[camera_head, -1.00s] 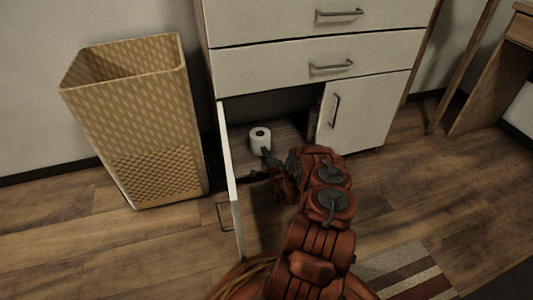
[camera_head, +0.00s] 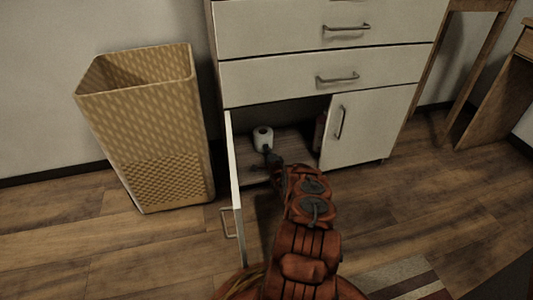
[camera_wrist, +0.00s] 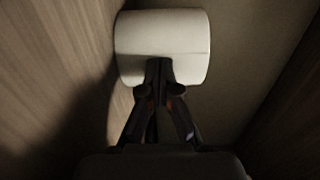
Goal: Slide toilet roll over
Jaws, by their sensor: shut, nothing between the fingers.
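The white toilet roll (camera_head: 263,137) stands upright on the floor of the open lower cabinet (camera_head: 290,140), toward the left and back. My gripper (camera_head: 270,153) reaches into the cabinet from the front, right at the near side of the roll. In the wrist view the roll (camera_wrist: 162,40) fills the upper middle. The shut fingertips (camera_wrist: 159,66) overlap its lower edge and look to be against its side, with nothing between them. I cannot tell for sure whether they touch it.
The open left door (camera_head: 235,180) stands close to the left of my arm. The shut right door (camera_head: 365,125) bounds the opening on the right, with a dark reddish item (camera_head: 319,132) inside beside it. A tall woven basket (camera_head: 150,130) stands left of the cabinet.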

